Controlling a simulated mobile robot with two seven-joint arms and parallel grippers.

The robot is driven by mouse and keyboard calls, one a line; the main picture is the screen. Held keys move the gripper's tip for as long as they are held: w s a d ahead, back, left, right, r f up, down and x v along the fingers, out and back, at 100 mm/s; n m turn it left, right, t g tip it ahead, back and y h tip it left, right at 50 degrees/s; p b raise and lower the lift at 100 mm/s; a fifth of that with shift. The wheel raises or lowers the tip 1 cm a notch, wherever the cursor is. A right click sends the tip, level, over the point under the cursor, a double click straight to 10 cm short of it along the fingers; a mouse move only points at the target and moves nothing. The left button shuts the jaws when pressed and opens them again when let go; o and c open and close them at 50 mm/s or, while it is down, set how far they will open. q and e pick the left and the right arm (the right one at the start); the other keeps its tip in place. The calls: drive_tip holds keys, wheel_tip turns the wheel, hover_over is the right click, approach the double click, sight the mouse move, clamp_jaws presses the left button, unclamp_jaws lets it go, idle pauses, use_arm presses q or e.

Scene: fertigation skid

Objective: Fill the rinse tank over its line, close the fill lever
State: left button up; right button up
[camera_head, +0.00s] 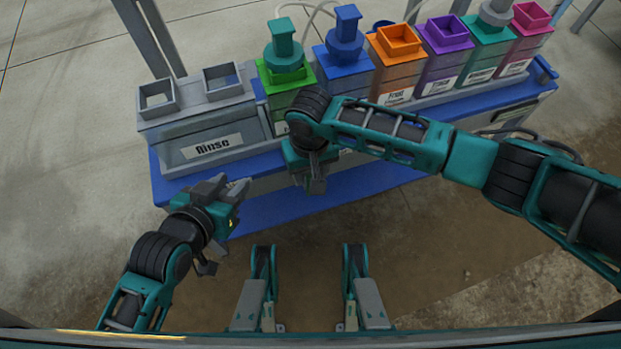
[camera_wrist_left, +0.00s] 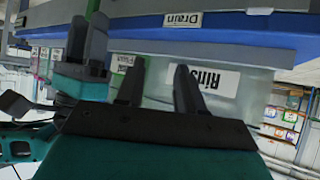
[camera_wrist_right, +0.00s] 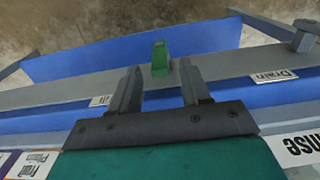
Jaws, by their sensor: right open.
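The rinse tank (camera_head: 255,128), a grey box with a white "Rinse" label, stands at the left end of the blue skid; its label is upside down in the left wrist view (camera_wrist_left: 211,79). I cannot make out a water level or line. My left gripper (camera_head: 230,188) is open and empty, in front of the tank; its fingers (camera_wrist_left: 158,85) are apart. My right gripper (camera_head: 314,186) points down at the skid's front, open. A small green handle (camera_wrist_right: 160,58) shows beyond and between its fingers (camera_wrist_right: 158,80); I cannot tell whether it is the fill lever.
A "Drain" label (camera_wrist_right: 275,75) and a grey knob (camera_wrist_right: 304,36) are on the skid's front. Green (camera_head: 284,90), blue (camera_head: 345,80), orange (camera_head: 397,70) and other coloured tanks line the skid to the right. The floor in front (camera_head: 310,235) is clear.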

drive_tip(key=shift+f+b, duration=0.35)
drive_tip(key=shift+f, duration=0.95)
drive_tip(key=shift+c, duration=0.4)
clamp_jaws()
